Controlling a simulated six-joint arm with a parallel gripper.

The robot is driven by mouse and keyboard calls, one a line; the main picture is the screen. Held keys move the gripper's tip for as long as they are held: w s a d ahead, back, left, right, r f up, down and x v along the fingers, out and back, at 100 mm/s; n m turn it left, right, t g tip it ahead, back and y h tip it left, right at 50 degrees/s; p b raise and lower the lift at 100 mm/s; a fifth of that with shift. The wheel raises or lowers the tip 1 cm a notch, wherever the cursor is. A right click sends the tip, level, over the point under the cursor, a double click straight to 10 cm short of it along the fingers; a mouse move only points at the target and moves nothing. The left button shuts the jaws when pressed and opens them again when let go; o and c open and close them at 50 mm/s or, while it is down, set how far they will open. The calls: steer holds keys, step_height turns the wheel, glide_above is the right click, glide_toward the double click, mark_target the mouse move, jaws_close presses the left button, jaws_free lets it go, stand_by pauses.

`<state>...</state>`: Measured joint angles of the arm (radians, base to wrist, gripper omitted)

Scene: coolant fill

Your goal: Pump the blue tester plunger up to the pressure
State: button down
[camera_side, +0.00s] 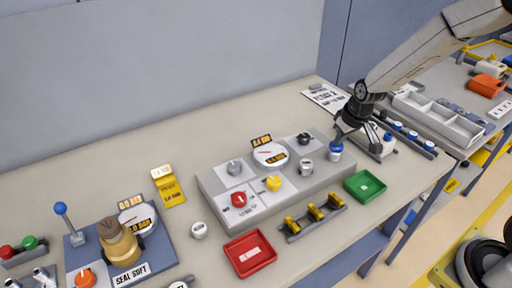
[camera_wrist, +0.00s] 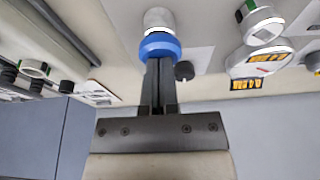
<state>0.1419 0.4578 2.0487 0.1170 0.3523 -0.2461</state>
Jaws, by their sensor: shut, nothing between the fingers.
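The blue plunger (camera_side: 336,147) stands at the right end of the grey panel in the side view. In the wrist view the blue collar (camera_wrist: 160,47) has a pale grey cylinder beyond it. My gripper (camera_side: 341,136) is shut and empty, its fingers just above the plunger. In the wrist view the fingertips (camera_wrist: 159,62) meet the edge of the blue collar; I cannot tell if they press on it. The round gauge (camera_side: 270,154) is on the grey panel (camera_side: 225,208), with small yellow-lit readouts too small to read surely.
Red (camera_side: 239,199) and yellow (camera_side: 273,184) knobs are on the panel. A green tray (camera_side: 365,196), a red tray (camera_side: 264,269) and a rack of yellow-topped parts (camera_side: 291,225) lie in front. A white compartment tray (camera_side: 438,120) is at right.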

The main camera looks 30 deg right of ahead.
steer(key=w+v, duration=0.1)
steer(key=v, duration=1.2)
steer(key=shift+r, duration=0.4)
stand_by(0.5)
step_height(320, 180, up, 3)
steer(key=shift+d+f, duration=0.1)
steer(key=shift+f, duration=0.1)
stand_by(0.3)
steer(key=x, duration=1.2)
steer(key=shift+s+f, duration=0.25)
steer(key=shift+s, duration=0.05)
steer(key=shift+f, duration=0.85)
